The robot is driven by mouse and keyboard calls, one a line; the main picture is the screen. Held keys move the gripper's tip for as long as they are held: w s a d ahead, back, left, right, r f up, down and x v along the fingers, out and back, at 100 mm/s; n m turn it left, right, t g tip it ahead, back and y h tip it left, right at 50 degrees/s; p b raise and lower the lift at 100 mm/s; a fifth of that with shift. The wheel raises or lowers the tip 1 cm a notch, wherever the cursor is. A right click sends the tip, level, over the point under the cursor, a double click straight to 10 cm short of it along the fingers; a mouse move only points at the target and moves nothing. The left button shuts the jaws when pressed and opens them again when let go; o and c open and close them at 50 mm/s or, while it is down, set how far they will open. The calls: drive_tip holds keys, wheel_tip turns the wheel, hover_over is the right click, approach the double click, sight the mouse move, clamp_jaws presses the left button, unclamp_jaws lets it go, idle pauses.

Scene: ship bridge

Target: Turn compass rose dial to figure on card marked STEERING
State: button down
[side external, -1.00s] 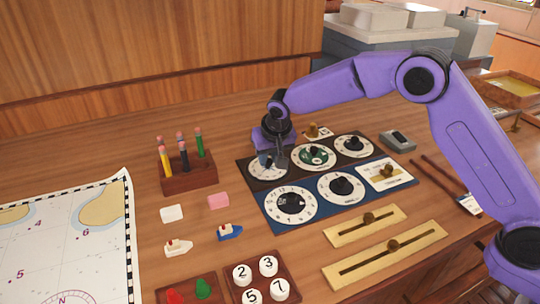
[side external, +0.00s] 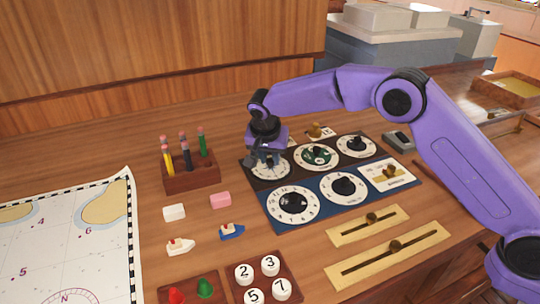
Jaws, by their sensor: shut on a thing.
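My gripper (side external: 266,159) points down at the upper-left white dial (side external: 282,171) of the dark panel, its fingers shut on that dial's knob. The fingers hide the knob and much of the face, so its pointer and marks cannot be read. Beside it is a dial with a green centre (side external: 319,156) and a dark knob. I cannot tell for sure which dial bears the compass rose. A small white card (side external: 323,132) stands behind the panel by a brass piece, partly readable as a number. No lettering reading STEERING can be made out.
Other dials (side external: 293,204) and a white switch plate (side external: 387,175) share the panel. Brass sliders (side external: 368,225) lie in front. A grey device (side external: 398,139) lies right.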

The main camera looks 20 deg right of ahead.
idle(0.3)
drive_tip(key=c, duration=0.9)
unclamp_jaws()
drive_tip(key=v, duration=1.7)
drive_tip(key=shift+s+a+r, duration=0.15)
drive_tip(key=shift+s, duration=0.05)
drive_tip(key=shift+s, duration=0.1)
drive_tip(key=s+d+f+n+g+y, duration=0.1)
drive_tip(key=s+d+f+n, duration=0.2)
drive_tip(key=s+d+n, duration=0.3)
drive_tip(key=s+d+f+n+g+y, duration=0.1)
drive_tip(key=s+d+f+n, duration=0.2)
drive_tip(key=s+d+n, duration=0.4)
drive_tip(key=s+d+f+n+g, duration=0.1)
drive_tip(key=s+d+f+n, duration=0.2)
drive_tip(key=s+d, duration=1.1)
drive_tip(key=shift+s+n+y, duration=0.15)
drive_tip(key=shift+s+n, duration=0.4)
drive_tip(key=shift+s, duration=1.4)
drive_tip(key=shift+s+n+y, duration=0.1)
drive_tip(key=shift+s+n, duration=0.5)
drive_tip(key=shift+s, duration=1.3)
drive_tip(key=shift+s+n+y, duration=0.15)
drive_tip(key=shift+s+n, duration=0.4)
drive_tip(key=shift+s, duration=1.4)
